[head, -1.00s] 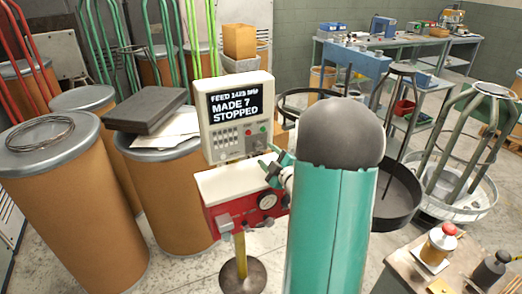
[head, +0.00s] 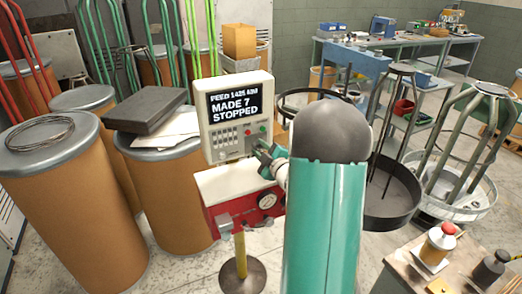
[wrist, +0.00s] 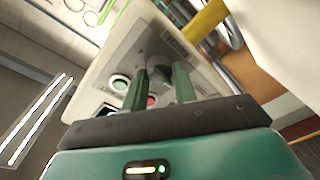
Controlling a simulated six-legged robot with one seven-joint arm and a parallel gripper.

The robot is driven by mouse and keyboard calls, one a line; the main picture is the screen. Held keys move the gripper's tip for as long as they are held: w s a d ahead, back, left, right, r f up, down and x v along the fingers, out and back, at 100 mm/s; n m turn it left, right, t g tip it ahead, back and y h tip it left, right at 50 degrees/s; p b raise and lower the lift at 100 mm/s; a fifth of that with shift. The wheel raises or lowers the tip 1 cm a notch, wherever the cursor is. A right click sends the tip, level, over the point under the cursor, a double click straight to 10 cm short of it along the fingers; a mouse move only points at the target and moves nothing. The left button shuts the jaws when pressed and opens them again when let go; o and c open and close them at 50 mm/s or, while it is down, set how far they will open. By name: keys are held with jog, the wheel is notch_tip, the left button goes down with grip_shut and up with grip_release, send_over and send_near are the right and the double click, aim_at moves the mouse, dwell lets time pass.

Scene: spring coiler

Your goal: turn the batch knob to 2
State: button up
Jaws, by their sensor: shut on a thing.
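The cream control box (head: 240,87) stands at the centre of the head view. Its dark screen (head: 236,105) shows a FEED line, MADE 7 and STOPPED. My gripper (head: 266,156) is at the lower right of its panel. In the wrist view my gripper (wrist: 162,82) has its two green fingers shut on a grey knob (wrist: 160,67) on the panel. The fingers hide part of this knob. Its label and pointer are too small to read, so I cannot tell its setting. A green button (wrist: 120,83) and a red button (wrist: 152,100) sit close by.
A red unit with a round gauge (head: 268,199) sits below the box. Fibre drums (head: 75,220) stand to the left, one carrying a dark slab (head: 147,109). A black round tray (head: 393,205) is right of my arm. A bench (head: 420,270) is at lower right.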

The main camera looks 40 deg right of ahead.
jog(key=shift+m, duration=0.3)
jog(key=shift+f+m+t+h, duration=0.15)
jog(key=shift+m+h, duration=0.3)
jog(key=shift+m, duration=4.1)
jog(key=shift+f+m+t+h, duration=0.1)
jog(key=shift+m+t+h, duration=0.25)
jog(key=shift+m, duration=4.2)
jog(key=o, duration=1)
jog(key=shift+r, duration=0.1)
